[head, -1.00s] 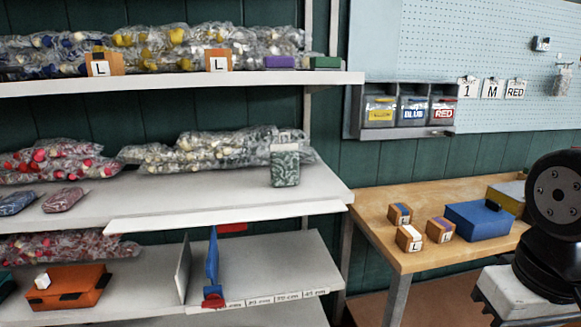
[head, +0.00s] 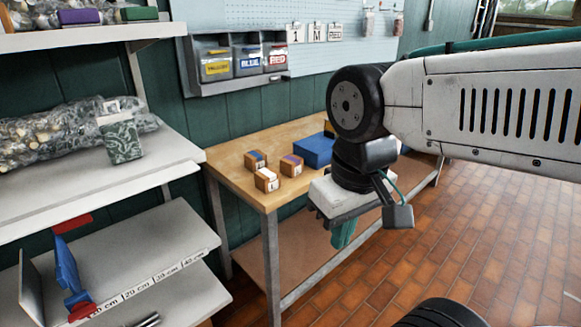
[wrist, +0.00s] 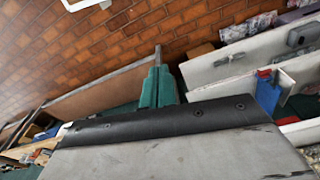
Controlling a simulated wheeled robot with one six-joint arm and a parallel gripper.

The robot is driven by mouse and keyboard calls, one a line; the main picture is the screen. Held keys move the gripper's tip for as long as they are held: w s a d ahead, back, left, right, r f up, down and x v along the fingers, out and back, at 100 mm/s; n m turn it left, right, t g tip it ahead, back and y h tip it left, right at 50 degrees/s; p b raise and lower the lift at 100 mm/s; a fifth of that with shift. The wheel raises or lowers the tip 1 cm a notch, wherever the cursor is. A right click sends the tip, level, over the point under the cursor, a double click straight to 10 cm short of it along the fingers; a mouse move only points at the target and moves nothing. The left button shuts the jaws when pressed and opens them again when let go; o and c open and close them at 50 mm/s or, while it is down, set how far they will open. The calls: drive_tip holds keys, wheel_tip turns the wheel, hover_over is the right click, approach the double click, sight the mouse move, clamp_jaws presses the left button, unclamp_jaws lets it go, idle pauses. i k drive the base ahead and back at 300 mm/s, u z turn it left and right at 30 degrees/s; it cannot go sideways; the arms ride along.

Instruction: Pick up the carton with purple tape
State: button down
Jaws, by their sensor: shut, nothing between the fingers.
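Three small brown cartons stand close together on the wooden table (head: 236,182) in the head view. The right carton (head: 291,166) has a tape strip that looks purple. The back carton (head: 256,160) has a bluer strip, and the front carton (head: 267,180) has a white one. The two dark strips are hard to tell apart at this size. My gripper (head: 342,238) points down, right of the cartons and beyond the table's front edge, apart from them. Its teal fingers (wrist: 157,84) are together and empty in the wrist view.
A blue box (head: 313,151) sits right of the cartons, partly behind my arm. Labelled bins (head: 248,60) hang on the wall behind. White shelves (head: 160,170) with bagged goods stand at the left. The brick floor before the table is clear.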

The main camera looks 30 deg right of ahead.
sight(292, 165)
drive_tip(key=z, duration=0.55)
drive_tip(key=k, duration=0.65)
drive_tip(key=z, duration=0.85)
drive_tip(key=i, duration=0.85)
drive_tip(key=u, duration=0.6)
drive_tip(key=i, duration=0.6)
drive_tip(key=u, duration=0.05)
